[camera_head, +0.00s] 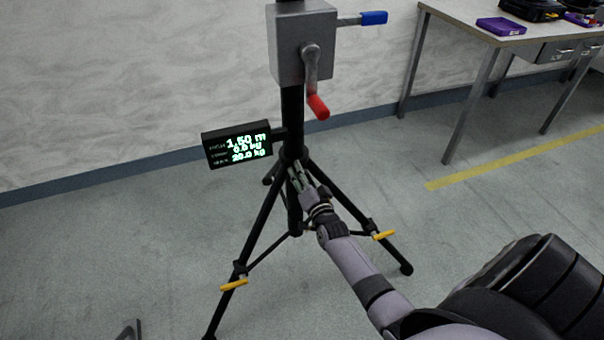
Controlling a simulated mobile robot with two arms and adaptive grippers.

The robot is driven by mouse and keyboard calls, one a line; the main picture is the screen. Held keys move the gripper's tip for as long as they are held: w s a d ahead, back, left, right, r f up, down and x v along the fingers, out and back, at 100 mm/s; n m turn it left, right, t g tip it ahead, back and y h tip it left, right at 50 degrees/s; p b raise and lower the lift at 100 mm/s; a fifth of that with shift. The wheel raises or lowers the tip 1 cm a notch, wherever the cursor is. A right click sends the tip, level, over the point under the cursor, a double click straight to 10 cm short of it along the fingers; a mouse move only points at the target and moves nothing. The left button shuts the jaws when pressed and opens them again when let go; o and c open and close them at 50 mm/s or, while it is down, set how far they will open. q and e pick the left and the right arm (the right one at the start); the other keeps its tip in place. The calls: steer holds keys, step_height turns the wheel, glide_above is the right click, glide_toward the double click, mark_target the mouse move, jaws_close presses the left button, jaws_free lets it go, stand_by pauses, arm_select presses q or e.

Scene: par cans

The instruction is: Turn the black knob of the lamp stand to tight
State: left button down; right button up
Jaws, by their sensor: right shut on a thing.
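The lamp stand (292,113) is a black tripod with a grey winch box on its column, standing on the floor in the middle of the head view. My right gripper (297,178) reaches in from the lower right and is shut at the column, just below the leg collar. It is closed on the black knob, which is mostly hidden between the fingers, so I cannot tell how far it is turned. A small dark tip at the bottom left edge looks like part of my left gripper (130,331); its opening does not show.
A display (237,145) on the stand reads 1.50 m. A red-handled crank (317,105) and a blue-handled lever (372,18) stick out of the winch box. Yellow leg levers (234,285) sit low. A table (470,22) stands at the upper right.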

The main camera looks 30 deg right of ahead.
steer(key=m, duration=0.3)
steer(key=shift+f+m+b, duration=0.15)
steer(key=shift+m+b, duration=0.15)
steer(key=shift+m, duration=0.1)
arm_select(q)
steer(key=w+r+b, duration=0.1)
steer(key=w+r, duration=0.2)
steer(key=r, duration=0.2)
steer(key=shift+d+r, duration=0.2)
steer(key=shift+r, duration=0.05)
arm_select(e)
steer(key=shift+m, duration=2.6)
arm_select(q)
steer(key=shift+w+r, duration=0.1)
steer(key=shift+w, duration=0.1)
arm_select(e)
steer(key=o, duration=1.2)
arm_select(q)
steer(key=shift+s, duration=0.1)
arm_select(e)
steer(key=v, duration=1.2)
